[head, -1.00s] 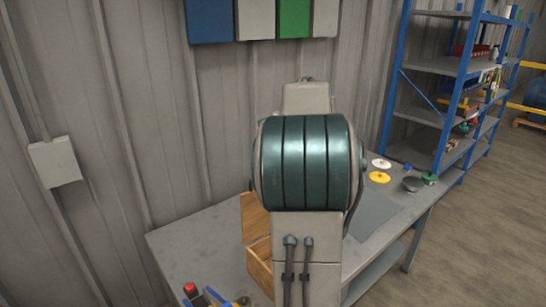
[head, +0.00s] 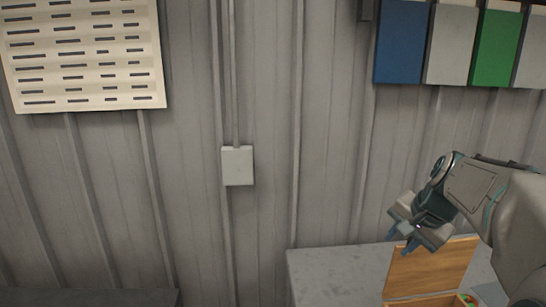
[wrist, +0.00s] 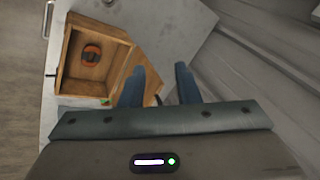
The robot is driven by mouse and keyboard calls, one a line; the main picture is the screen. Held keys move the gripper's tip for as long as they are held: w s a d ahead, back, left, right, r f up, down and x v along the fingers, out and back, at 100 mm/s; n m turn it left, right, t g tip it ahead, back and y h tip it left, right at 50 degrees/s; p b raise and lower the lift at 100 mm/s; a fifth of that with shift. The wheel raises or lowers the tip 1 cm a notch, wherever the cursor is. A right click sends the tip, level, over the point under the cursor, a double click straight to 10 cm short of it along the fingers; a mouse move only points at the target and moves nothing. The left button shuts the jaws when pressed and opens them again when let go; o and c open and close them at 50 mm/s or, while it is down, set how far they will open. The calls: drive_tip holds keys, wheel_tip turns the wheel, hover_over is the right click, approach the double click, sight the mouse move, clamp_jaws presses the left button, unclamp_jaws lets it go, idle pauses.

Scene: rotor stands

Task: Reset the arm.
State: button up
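My gripper (head: 408,238) shows at the right of the head view, raised in front of the wall and close to the wooden box's lid in the picture. In the wrist view its two blue fingers (wrist: 161,80) stand apart with nothing held between them. The wooden box (wrist: 67,80) stands open on the grey table, with an orange and dark round object (wrist: 92,51) inside. The box's raised lid (head: 432,268) shows in the head view, and something red and green (head: 468,299) shows low in the box. My arm hides part of the table.
The grey table (head: 325,275) has bare top left of the box. Behind it is a corrugated wall with a small grey wall box (head: 237,165), a slotted panel (head: 85,55) and blue, grey and green bins (head: 402,42). A dark surface (head: 90,297) lies at lower left.

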drive_tip(key=s+a+f+n, duration=0.4)
drive_tip(key=s+a+n, duration=0.1)
drive_tip(key=s, duration=0.3)
drive_tip(key=s+a+f+n+g+h, duration=0.1)
drive_tip(key=s+a+f+n, duration=0.3)
drive_tip(key=s+a, duration=0.3)
drive_tip(key=shift+s+a+f+n, duration=0.2)
drive_tip(key=shift+s+f+n, duration=0.15)
drive_tip(key=shift+s+n, duration=0.55)
drive_tip(key=shift+s+m, duration=0.2)
drive_tip(key=shift+m, duration=0.1)
